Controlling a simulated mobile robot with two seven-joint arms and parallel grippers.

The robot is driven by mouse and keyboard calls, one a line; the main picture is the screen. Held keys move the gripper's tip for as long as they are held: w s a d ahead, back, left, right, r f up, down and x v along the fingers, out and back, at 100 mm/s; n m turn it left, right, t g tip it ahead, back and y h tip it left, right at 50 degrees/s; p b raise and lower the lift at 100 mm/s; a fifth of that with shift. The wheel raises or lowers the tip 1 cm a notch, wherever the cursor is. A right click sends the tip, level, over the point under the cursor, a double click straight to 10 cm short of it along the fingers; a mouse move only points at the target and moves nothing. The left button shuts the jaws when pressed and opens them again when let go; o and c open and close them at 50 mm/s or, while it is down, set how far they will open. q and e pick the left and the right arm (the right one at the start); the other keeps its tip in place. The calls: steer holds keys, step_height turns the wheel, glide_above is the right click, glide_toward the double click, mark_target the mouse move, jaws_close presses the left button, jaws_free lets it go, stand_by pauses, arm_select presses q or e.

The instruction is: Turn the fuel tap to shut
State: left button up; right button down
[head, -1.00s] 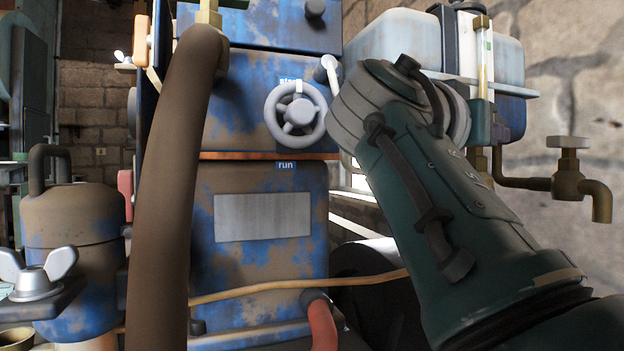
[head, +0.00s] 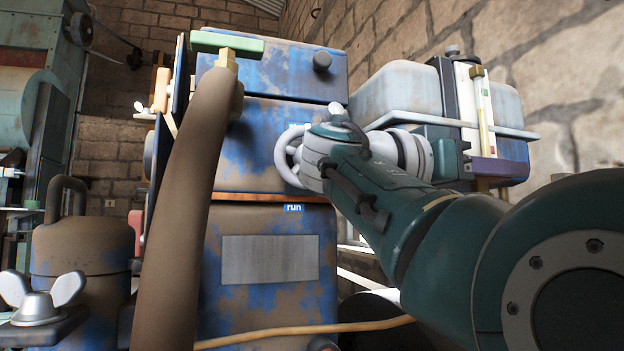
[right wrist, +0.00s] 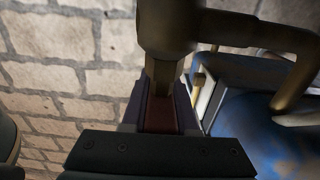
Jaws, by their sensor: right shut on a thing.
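The fuel tap (right wrist: 167,27) shows in the right wrist view as a dull brass body with a stem or handle (right wrist: 164,73) coming from it. My right gripper (right wrist: 160,105) is shut on that part, with its dark fingers on either side of it. In the head view my right gripper (head: 492,169) is below the pale tank (head: 400,93), at the end of my teal right arm. My arm and hand hide most of the tap there, so its turned position cannot be told. My left gripper is not in view.
A thick brown hose (head: 180,220) rises at the left. A bent brass pipe (right wrist: 290,85) runs beside the tap. A stone wall (head: 560,80) is at the right.

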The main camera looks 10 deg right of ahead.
steer(key=c, duration=0.7)
jaws_free()
steer(key=shift+s+a, duration=0.2)
steer(key=shift+a, duration=2.25)
steer(key=shift+s+a, duration=0.15)
steer(key=shift+a, duration=2.3)
